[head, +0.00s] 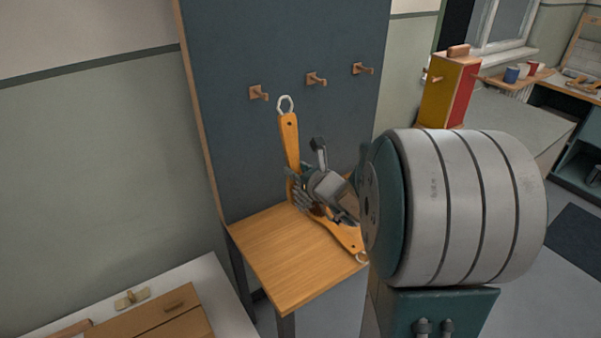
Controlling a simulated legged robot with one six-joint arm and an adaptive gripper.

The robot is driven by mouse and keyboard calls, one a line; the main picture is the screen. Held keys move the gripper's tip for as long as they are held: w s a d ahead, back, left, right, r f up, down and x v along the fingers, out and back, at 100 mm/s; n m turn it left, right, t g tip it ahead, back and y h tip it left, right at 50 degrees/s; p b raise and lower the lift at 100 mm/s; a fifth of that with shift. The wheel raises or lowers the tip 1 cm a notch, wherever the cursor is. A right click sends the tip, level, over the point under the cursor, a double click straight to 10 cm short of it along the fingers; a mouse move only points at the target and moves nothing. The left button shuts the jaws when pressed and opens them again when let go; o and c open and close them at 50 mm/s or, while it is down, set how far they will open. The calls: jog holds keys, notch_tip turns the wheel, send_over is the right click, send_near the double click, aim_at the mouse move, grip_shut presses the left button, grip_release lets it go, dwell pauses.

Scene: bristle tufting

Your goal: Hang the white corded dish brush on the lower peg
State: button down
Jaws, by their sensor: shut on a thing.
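An orange-handled brush (290,140) with a white cord loop (286,104) at its top stands nearly upright, slightly tilted, in front of the dark board. My gripper (308,182) is shut on its lower part, just above the wooden table; grey bristles show there, and the gripper partly hides the brush head. Three wooden pegs stick out of the board: a left peg (259,92), a middle peg (316,79) and a right peg (362,69). All are empty. The loop is below and right of the left peg, apart from it.
A second orange handle (343,236) lies on the wooden table (267,250), with a pale loop (362,258) at its end. My arm covers the table's right side. A white surface with a wooden box (165,318) is at lower left. The board around the pegs is clear.

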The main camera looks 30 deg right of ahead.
jog(key=shift+w+a, duration=0.45)
jog(key=shift+w, duration=0.1)
jog(key=shift+w+a+f, duration=0.1)
jog(key=shift+w+a, duration=0.15)
jog(key=shift+w, duration=0.25)
jog(key=x, duration=0.7)
jog(key=shift+d, duration=0.35)
jog(key=shift+c, duration=1.3)
grip_release()
